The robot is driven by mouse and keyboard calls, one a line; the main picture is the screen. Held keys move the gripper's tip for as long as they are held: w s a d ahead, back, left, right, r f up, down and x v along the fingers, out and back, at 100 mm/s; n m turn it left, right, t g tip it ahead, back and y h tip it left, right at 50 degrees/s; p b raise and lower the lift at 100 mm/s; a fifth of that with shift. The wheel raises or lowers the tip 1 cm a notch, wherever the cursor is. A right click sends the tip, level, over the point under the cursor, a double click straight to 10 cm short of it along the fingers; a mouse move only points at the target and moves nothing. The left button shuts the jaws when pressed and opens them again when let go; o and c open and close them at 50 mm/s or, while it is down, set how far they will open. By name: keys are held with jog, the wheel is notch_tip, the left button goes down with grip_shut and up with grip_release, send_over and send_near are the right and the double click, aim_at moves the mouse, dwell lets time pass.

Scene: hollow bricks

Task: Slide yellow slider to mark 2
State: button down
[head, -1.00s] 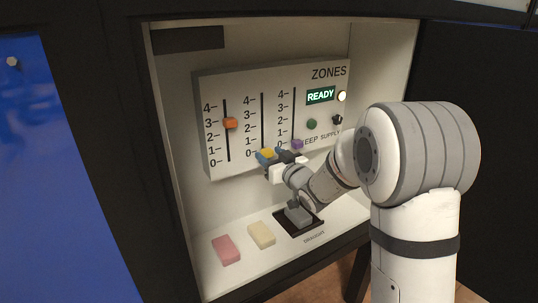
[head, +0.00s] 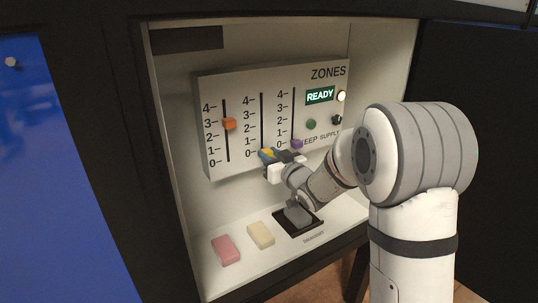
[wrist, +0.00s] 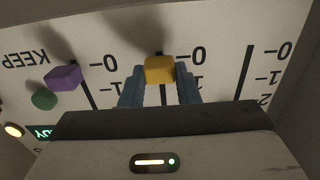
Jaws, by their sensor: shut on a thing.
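The yellow slider (head: 267,153) sits at the bottom of the middle slot on the white ZONES panel (head: 240,88), at about the 0 mark. In the wrist view, the yellow slider (wrist: 160,69) is between the two blue fingers of my gripper (wrist: 160,84), level with the 0 label. The jaws are shut on it. In the head view, my gripper (head: 268,160) partly covers the slider. Mark 2 (head: 248,128) of the middle scale is higher up the slot.
The orange slider (head: 229,123) stands near 3 on the left slot. The purple slider (head: 297,144) is low on the right slot, near 0. A green button (head: 311,124), a dark knob (head: 337,119) and a READY display (head: 320,95) are at the right. Pink (head: 226,250) and cream (head: 261,235) blocks lie below.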

notch_tip(320, 180, up, 8)
jog(key=p, duration=0.3)
jog(key=c, duration=1.2)
grip_release()
jog(key=shift+o, duration=0.6)
jog(key=shift+s+d, duration=0.3)
jog(key=shift+s, duration=0.05)
jog(key=v, duration=0.7)
